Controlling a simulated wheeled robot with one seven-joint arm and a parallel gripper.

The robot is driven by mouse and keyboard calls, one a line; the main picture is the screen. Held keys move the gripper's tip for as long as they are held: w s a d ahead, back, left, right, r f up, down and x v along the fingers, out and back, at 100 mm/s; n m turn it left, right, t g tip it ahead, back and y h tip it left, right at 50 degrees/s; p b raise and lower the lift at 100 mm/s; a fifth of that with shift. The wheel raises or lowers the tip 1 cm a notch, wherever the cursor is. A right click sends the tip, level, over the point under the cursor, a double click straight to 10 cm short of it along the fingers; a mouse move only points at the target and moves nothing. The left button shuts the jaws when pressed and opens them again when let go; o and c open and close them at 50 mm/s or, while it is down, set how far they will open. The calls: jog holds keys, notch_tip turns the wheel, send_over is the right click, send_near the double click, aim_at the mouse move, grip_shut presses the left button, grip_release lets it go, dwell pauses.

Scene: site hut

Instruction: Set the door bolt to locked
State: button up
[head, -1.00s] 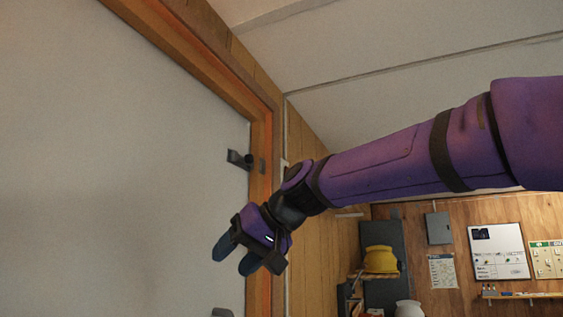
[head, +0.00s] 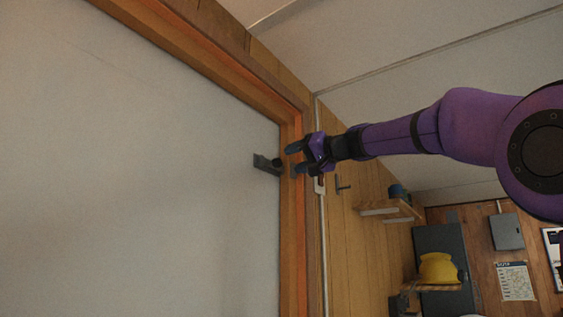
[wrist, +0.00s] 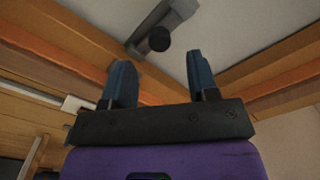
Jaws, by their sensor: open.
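The door bolt (head: 266,163) is a grey bar with a dark round knob (head: 278,164), mounted on the pale door (head: 150,180) near its edge. A small keeper plate on the frame is mostly hidden behind my gripper. My gripper (head: 290,160) is just right of the knob, in front of the orange door frame, with its fingers pointing left toward the bolt. In the wrist view, the bolt (wrist: 165,22) and its knob (wrist: 159,39) show beyond the two blue fingertips (wrist: 158,72). The fingers are apart with nothing between them, and the knob appears clear of them.
The orange wooden door frame (head: 292,240) runs beside the door. A wall hook (head: 342,187) and a small shelf (head: 388,210) are on the plank wall to the right. The door face left of the bolt is clear.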

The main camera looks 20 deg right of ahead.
aim_at(280, 162)
jog(key=shift+x, duration=3.15)
jog(key=shift+s, duration=0.1)
grip_shut()
